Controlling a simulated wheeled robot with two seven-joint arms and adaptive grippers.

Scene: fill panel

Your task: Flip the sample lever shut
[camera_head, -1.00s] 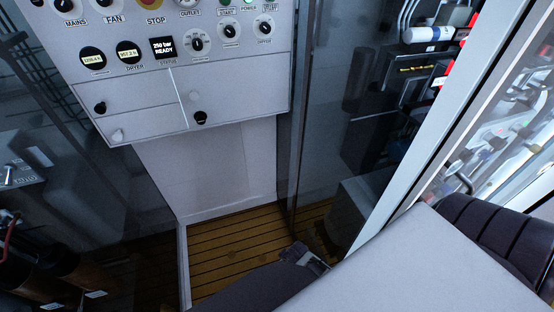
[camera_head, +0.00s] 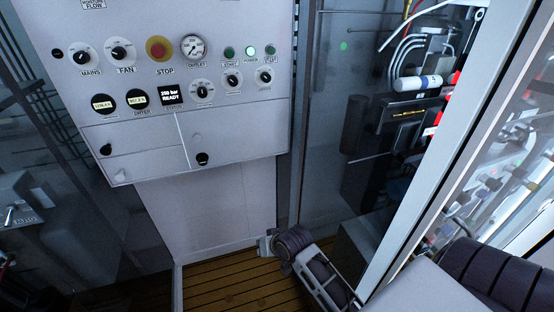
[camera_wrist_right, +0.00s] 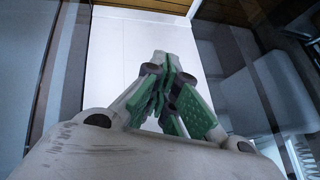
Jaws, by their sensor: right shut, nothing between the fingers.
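The white control panel (camera_head: 230,110) fills the upper middle of the head view. At the far left edge a small metal lever (camera_head: 10,214) sticks out of a grey unit, with a label too small to read. I cannot tell for sure which of these is the sample lever. My right gripper (camera_head: 265,245) is low, below the panel and apart from it. In the wrist view its green-padded fingers (camera_wrist_right: 168,85) are shut and empty. My left gripper is not in view.
Behind the glass are tubes and a white cylinder (camera_head: 417,83). The wooden slatted floor (camera_head: 220,285) below is clear. Dark glass lies to the left.

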